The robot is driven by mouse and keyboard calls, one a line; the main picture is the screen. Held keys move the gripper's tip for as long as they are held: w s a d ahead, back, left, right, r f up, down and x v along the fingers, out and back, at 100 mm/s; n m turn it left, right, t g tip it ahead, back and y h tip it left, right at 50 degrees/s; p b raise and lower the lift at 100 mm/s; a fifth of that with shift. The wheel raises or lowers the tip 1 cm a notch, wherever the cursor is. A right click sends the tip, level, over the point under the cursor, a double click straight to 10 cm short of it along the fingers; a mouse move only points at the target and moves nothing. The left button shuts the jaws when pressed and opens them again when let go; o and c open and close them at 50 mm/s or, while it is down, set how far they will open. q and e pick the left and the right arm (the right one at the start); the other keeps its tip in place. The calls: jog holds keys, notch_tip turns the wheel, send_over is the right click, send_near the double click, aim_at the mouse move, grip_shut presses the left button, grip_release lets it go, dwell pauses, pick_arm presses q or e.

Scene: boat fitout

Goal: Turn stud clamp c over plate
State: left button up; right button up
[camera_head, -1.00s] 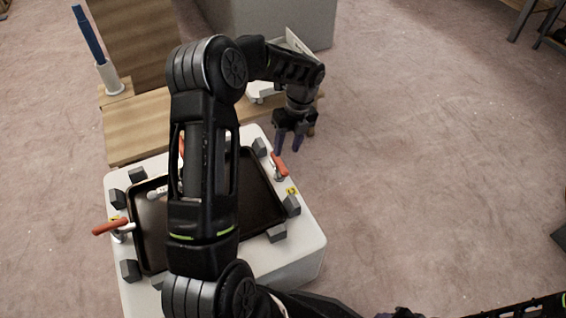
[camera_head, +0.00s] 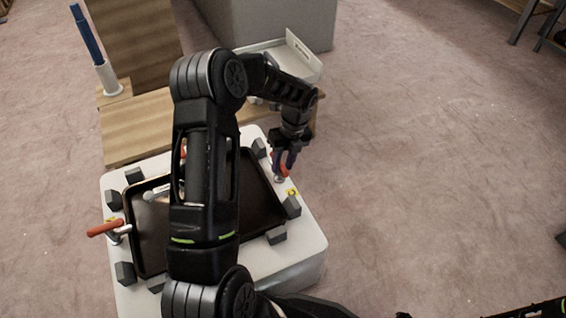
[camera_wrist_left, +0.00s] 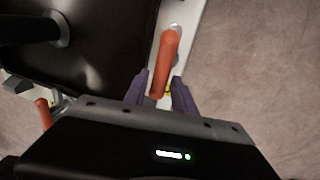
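A dark rectangular plate (camera_head: 262,205) with a raised rim lies on the white block (camera_head: 300,250). A stud clamp with an orange handle (camera_head: 286,170) stands at the plate's right edge, beside a yellow tag; its handle also shows in the left wrist view (camera_wrist_left: 165,62). My left gripper (camera_head: 283,166) is at this handle. In the left wrist view its purple fingers (camera_wrist_left: 158,92) are open, one on each side of the handle, with gaps visible. A second orange-handled clamp (camera_head: 104,228) is at the left edge. A third orange handle (camera_head: 183,152) is mostly hidden behind my arm.
Several dark grey blocks (camera_head: 276,235) surround the plate. A wooden bench (camera_head: 135,135) with a blue-topped white post (camera_head: 107,75) stands behind. A grey box (camera_head: 290,20) is at the back. My left arm hides the plate's middle.

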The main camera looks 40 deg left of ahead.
pick_arm(q)
grip_shut()
dwell(0.5)
jog(key=shift+w+r+n+h+p, duration=0.1)
jog(key=shift+w+n+h+p, duration=0.05)
jog(key=shift+n+p, duration=0.55)
jog(key=shift+w+r+n+h+p, duration=0.1)
jog(key=shift+w+n+h+p, duration=0.05)
jog(key=shift+n+p, duration=0.55)
jog(key=shift+w+n+p, duration=0.1)
jog(key=shift+n+p, duration=0.3)
jog(key=shift+n, duration=0.5)
jog(key=shift+w+a+f+n+h+p, duration=0.15)
jog(key=shift+n+h+p, duration=0.2)
jog(key=shift+n, duration=0.55)
jog(key=n, duration=0.3)
jog(key=n+h+p, duration=0.1)
jog(key=n, duration=0.1)
jog(key=shift+w+a, duration=0.15)
jog(key=shift+w, duration=0.25)
jog(key=n, duration=0.4)
jog(key=a+n+t+p, duration=0.1)
jog(key=n, duration=0.1)
jog(key=shift+w+h, duration=0.2)
jog(key=shift+h, duration=0.15)
jog(key=shift+n, duration=0.4)
